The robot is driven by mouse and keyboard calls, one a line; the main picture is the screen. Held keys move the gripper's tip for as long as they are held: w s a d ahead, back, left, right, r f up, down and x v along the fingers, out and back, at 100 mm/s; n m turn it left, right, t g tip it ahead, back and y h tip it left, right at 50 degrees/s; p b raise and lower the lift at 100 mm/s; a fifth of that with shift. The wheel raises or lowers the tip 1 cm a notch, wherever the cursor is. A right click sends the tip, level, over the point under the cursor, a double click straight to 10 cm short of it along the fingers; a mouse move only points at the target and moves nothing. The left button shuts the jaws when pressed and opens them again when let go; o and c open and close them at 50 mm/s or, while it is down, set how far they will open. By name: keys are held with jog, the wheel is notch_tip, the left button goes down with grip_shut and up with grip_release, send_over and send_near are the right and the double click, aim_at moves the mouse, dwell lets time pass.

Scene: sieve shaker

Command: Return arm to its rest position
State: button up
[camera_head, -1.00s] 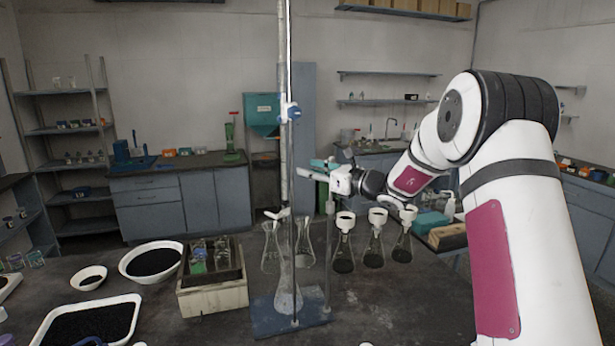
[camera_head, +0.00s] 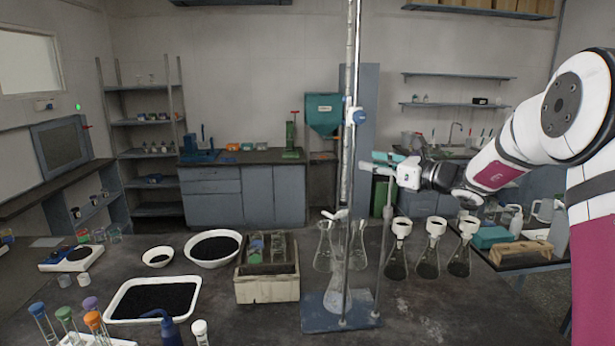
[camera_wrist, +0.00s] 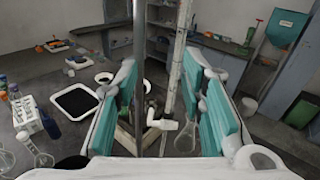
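My gripper (camera_head: 378,165) is held out to the left over the bench, just right of the tall glass column (camera_head: 350,120) on its blue-based stand (camera_head: 322,316). In the wrist view, its two teal-padded fingers (camera_wrist: 165,110) are wide apart. The stand's rod and the column with its white stopcock (camera_wrist: 162,124) show in the gap between them, and nothing is gripped. I cannot tell exactly how far the fingers are from the column. My arm (camera_head: 500,165) reaches in from the right side of the head view.
Several flasks with funnels (camera_head: 428,255) stand right of the column. A wooden box (camera_head: 266,287) with glassware, a white tray (camera_head: 152,300) and bowls (camera_head: 212,248) of dark grains are at left. A rack of capped tubes (camera_head: 93,328) is at front left.

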jog(key=s+a+f+n+g+h+b, duration=0.1)
jog(key=s+a+n+g, duration=0.3)
jog(key=s+a+n, duration=0.45)
jog(key=s+a+n+g+h+b, duration=0.1)
jog(key=s+a+n+g, duration=0.4)
jog(key=s, duration=0.6)
jog(key=s+d+f+n+h+b, duration=0.1)
jog(key=s+d+f+n+h, duration=0.1)
jog(key=s+n, duration=0.2)
jog(key=s+d+f+n+h+b, duration=0.1)
jog(key=s+d+f+n+h, duration=0.2)
jog(key=s, duration=0.7)
jog(key=s+d+f+n+h+b, duration=0.1)
jog(key=s+d+f+n+h, duration=0.2)
jog(key=s+n, duration=0.4)
jog(key=shift+f+t, duration=0.25)
jog(key=shift+t, duration=0.15)
jog(key=shift+d, duration=0.1)
